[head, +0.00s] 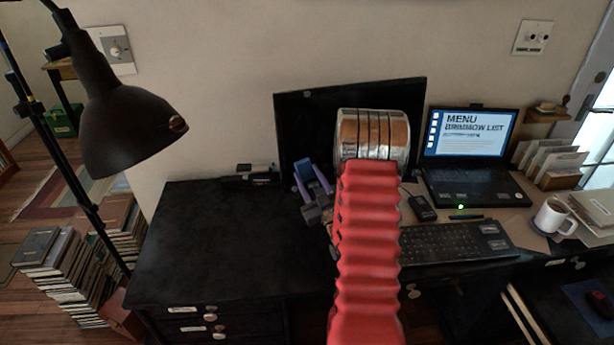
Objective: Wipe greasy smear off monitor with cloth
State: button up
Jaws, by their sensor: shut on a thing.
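The dark monitor (349,95) stands at the back of the black desk against the wall. My arm covers its middle and lower right, and I can make out no smear on the part that shows. My gripper (311,177), with purple fingers, is in front of the monitor's lower left. Its fingers point towards the screen; I cannot tell whether they touch it.
A laptop (470,137), keyboard (452,243) and white mug (550,216) are on the right. A black lamp (125,125) hangs at the left. Book stacks (62,262) stand on the floor at left.

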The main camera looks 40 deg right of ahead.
jog(key=shift+s+a+r, duration=0.1)
jog(key=shift+s+a, duration=0.2)
jog(key=shift+s, duration=0.35)
jog(key=shift+s+a+r, duration=0.15)
jog(key=shift+s+a, duration=0.15)
jog(key=shift+s, duration=0.4)
jog(key=shift+s+a+r, duration=0.1)
jog(key=shift+s+a, duration=0.2)
jog(key=shift+s, duration=0.35)
jog(key=s, duration=0.2)
jog(key=a, duration=0.1)
jog(key=shift+s+r, duration=0.25)
jog(key=shift+s, duration=0.15)
jog(key=shift+w, duration=0.1)
jog(key=shift+w+d+f, duration=0.25)
jog(key=shift+w+d, duration=0.2)
jog(key=shift+w, duration=0.6)
jog(key=shift+w+d+f, duration=0.3)
jog(key=shift+w+d, duration=0.1)
jog(key=shift+w, duration=0.6)
jog(key=shift+w+d+f, duration=0.25)
jog(key=shift+w+d, duration=0.2)
jog(key=shift+w, duration=0.6)
jog(key=shift+w+d+f, duration=0.1)
jog(key=shift+w+d, duration=0.1)
jog(key=shift+w, duration=0.25)
jog(key=shift+w+d+f, duration=0.1)
jog(key=shift+w+d, duration=0.1)
jog(key=shift+w, duration=0.25)
